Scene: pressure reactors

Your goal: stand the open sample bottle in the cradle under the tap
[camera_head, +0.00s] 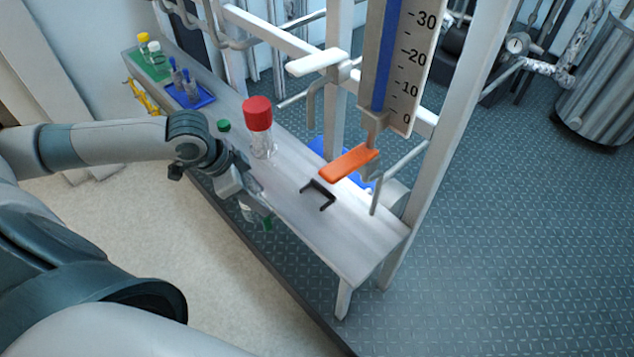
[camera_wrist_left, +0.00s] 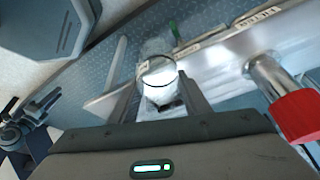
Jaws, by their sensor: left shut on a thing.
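My left gripper (camera_head: 256,203) is shut on the clear open sample bottle (camera_wrist_left: 157,76), at the front edge of the bench. In the left wrist view the bottle's round open mouth shows between the fingers. In the head view the gripper hides most of the bottle; a clear part and a bit of green show below the fingers. The black cradle (camera_head: 318,194), a small open bracket, is empty on the bench, right of the gripper and apart from it. The tap with an orange lever (camera_head: 349,163) is above and behind it. My right gripper is not in view.
A clear bottle with a red cap (camera_head: 258,114) stands on the bench behind my gripper. A green cap (camera_head: 223,126) lies farther left. A blue tray (camera_head: 207,98) and a green mat (camera_head: 141,68) hold small bottles at the far end. A scaled gauge (camera_head: 412,60) rises above the tap.

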